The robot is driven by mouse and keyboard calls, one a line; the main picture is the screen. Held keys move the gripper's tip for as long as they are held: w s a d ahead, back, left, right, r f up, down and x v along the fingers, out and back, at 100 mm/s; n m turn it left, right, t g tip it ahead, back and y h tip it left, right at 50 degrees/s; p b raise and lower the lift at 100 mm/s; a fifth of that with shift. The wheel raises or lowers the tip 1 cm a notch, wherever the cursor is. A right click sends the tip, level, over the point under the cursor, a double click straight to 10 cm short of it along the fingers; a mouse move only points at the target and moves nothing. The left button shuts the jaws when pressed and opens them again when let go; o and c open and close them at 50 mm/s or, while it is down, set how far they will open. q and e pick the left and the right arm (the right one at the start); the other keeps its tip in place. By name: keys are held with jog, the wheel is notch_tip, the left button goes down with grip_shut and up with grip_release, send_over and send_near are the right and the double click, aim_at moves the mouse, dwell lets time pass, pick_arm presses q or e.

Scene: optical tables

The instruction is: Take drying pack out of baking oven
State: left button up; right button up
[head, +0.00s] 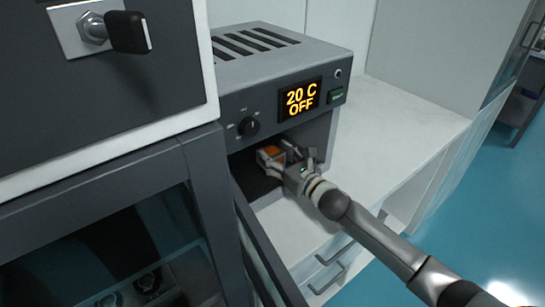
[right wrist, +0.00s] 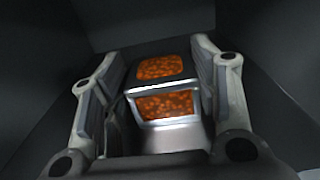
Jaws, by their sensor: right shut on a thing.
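The baking oven (head: 290,62) is a grey box with a slotted top, and its display reads "20 C OFF". Its door (head: 262,240) stands open toward the front left. The drying pack (head: 271,153) is a small block with orange granules behind windows and a pale frame; it is inside the oven chamber. My right gripper (head: 285,157) reaches into the chamber and is shut on the pack. In the right wrist view the pack (right wrist: 165,95) sits between the two fingers. The pack's underside is hidden. My left gripper is not in view.
A dark cabinet (head: 100,180) with a glass front stands close on the left, with a keyed box above it. The white counter (head: 400,140) right of the oven is clear. Drawers with handles (head: 335,250) are below the oven.

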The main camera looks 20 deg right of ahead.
aim_at(276, 155)
jog(key=shift+r, duration=0.1)
jog(key=shift+r, duration=0.55)
notch_tip(276, 155, up, 2)
jog(key=shift+r, duration=0.1)
jog(key=b+v, duration=0.3)
jog(key=v, duration=1.5)
jog(key=shift+b, duration=0.4)
